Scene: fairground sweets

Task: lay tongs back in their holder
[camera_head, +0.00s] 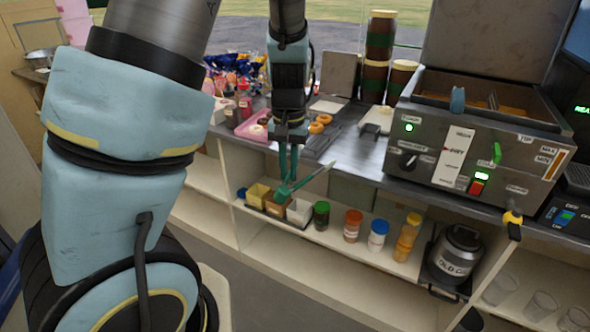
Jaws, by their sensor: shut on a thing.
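My gripper (287,179) points down in front of the counter's front edge, in the middle of the head view. It is shut on the tongs (316,177), which have a green end at the fingers and a grey length slanting up to the right. The tongs look held in the air, over the open shelf as seen from here. The exact grip point is too small to see clearly. I cannot make out for sure which thing is the tongs' holder.
The shelf below holds several jars (352,226), small boxes (299,211) and an oil pot (455,252).

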